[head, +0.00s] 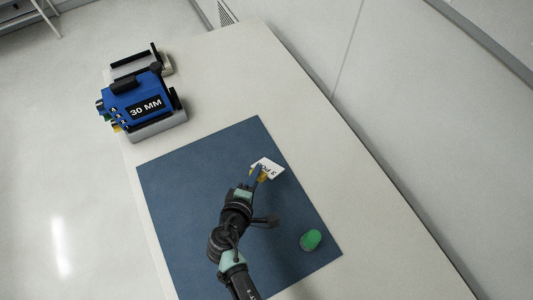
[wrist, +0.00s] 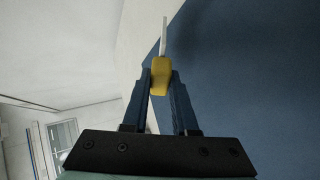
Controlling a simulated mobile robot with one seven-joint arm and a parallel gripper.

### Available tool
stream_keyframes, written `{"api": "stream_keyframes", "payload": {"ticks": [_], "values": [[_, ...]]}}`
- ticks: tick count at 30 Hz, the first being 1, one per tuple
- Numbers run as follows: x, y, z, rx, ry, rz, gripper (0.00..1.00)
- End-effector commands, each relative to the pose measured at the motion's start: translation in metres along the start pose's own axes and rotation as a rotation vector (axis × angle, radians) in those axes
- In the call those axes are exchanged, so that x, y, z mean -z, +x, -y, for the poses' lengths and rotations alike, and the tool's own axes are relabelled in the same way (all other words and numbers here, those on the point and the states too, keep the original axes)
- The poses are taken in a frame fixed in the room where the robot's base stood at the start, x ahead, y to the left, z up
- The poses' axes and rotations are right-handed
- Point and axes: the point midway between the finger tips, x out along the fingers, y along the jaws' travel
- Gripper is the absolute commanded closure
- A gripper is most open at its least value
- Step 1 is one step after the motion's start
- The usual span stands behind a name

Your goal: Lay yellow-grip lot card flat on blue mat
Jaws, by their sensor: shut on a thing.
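The lot card (head: 270,166) is white with dark print and has a yellow grip (head: 262,176). In the head view it shows over the right part of the blue mat (head: 180,195). My gripper (head: 257,175) is shut on the yellow grip, which sits between the fingertips in the wrist view (wrist: 160,77). There the card (wrist: 164,36) shows as a thin white strip, seen nearly edge-on, pointing away from the fingers. The mat fills the right of the wrist view (wrist: 250,70). I cannot tell whether the card touches the mat.
A green object with a dark base (head: 311,240) stands on the mat's right corner. A blue device marked 30 MM (head: 138,100) sits on a grey base at the table's left side. The table top (head: 240,75) behind the mat is clear. A wall runs along the right.

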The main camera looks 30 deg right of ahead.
Motion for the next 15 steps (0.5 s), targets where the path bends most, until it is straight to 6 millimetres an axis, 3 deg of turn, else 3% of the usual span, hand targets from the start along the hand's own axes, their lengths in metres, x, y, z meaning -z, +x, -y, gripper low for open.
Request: {"api": "stream_keyframes", "payload": {"ticks": [1,5,15], "values": [[0.000,0.006,0.011,-0.001,0.001,0.000,1.00],[0.000,0.011,0.019,-0.001,0.002,0.000,1.00],[0.000,0.012,0.021,-0.001,0.001,0.000,1.00]]}}
